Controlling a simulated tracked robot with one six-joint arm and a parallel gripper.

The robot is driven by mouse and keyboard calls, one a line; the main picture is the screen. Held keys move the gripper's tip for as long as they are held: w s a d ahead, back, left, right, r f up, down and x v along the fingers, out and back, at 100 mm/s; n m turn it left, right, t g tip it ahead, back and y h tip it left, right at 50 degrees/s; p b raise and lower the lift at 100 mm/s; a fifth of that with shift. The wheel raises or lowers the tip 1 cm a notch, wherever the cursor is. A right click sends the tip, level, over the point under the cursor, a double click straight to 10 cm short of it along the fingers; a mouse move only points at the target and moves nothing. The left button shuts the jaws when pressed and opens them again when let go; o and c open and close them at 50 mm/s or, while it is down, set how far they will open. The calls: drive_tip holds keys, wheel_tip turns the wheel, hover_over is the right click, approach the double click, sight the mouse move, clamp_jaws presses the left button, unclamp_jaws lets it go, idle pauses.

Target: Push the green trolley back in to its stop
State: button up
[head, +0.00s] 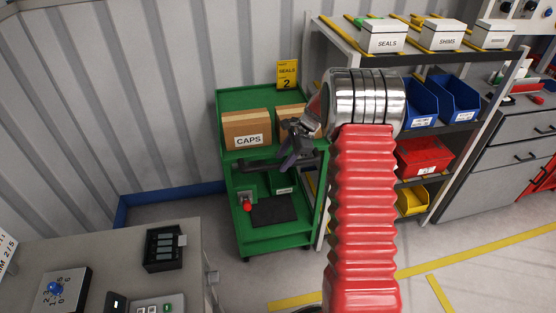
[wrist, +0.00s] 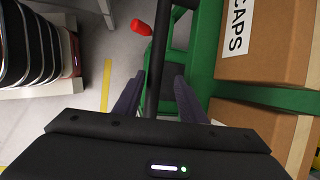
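The green trolley (head: 235,98) stands against the corrugated wall, left of the shelf rack; its green frame (wrist: 207,50) also shows in the wrist view. A black handle bar (wrist: 158,50) runs along its near side. My gripper (head: 288,162) is at this bar, in front of the boxes. In the wrist view my gripper (wrist: 160,80) has its two fingers apart, one on each side of the bar, with gaps visible between bar and fingers. The stop cannot be made out.
A CAPS box (head: 246,130) and another box stand on the trolley top. A red knob (head: 247,206) and a dark mat (head: 274,210) are lower on it. The shelf rack (head: 425,205) stands close on the right. A grey bench (head: 110,262) is at front left.

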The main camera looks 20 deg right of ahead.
drive_tip(key=v, duration=1.3)
drive_tip(key=shift+d+r, duration=0.15)
drive_tip(key=shift+r, duration=0.15)
drive_tip(key=s+a+f+n+g+h, duration=0.1)
drive_tip(key=s+a+f+n, duration=0.15)
drive_tip(key=s+n, duration=0.4)
drive_tip(key=s+a+r+n+t+h, duration=0.1)
drive_tip(key=s+a+r+n, duration=0.5)
drive_tip(key=s+a, duration=0.4)
drive_tip(key=s+a+r+n+t+h, duration=0.2)
drive_tip(key=s+a+r+n, duration=0.5)
drive_tip(key=s, duration=0.9)
drive_tip(key=a, duration=0.3)
drive_tip(key=shift+t, duration=0.3)
